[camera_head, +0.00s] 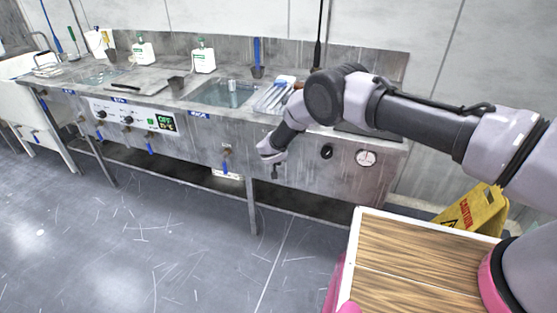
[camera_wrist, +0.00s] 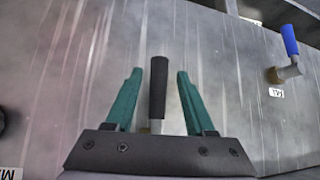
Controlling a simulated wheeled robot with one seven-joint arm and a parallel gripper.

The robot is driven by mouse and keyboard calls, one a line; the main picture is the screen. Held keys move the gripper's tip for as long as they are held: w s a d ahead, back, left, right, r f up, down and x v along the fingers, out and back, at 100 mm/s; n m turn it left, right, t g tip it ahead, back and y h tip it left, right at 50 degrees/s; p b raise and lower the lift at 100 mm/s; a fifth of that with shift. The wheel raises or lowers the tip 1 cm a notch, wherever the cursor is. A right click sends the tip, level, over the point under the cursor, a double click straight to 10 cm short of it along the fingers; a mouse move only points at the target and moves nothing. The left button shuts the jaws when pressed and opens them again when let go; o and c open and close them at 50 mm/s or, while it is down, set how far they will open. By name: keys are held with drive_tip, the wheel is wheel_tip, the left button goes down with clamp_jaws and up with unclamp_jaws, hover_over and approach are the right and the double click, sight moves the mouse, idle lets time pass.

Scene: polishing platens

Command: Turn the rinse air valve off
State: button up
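A valve with a black lever handle (camera_wrist: 158,88) stands out from the steel front panel in the wrist view. Its handle lies between my gripper's two teal fingers, with a gap visible on each side. My gripper (camera_wrist: 155,100) is open around the handle. The valve's body is mostly hidden behind the gripper's palm. In the head view, my gripper (camera_head: 270,153) is at the bench front, and a dark lever (camera_head: 275,171) shows just below it. I see no label for this valve.
A blue-handled valve (camera_wrist: 289,42) sits to the right in the wrist view. In the head view, a dark knob (camera_head: 326,152) and a round gauge (camera_head: 366,158) are right of my gripper. A yellow caution sign (camera_head: 474,212) stands at right. The floor before the bench is clear.

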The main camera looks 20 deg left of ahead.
drive_tip(key=v, duration=1.1)
drive_tip(key=shift+f, duration=0.1)
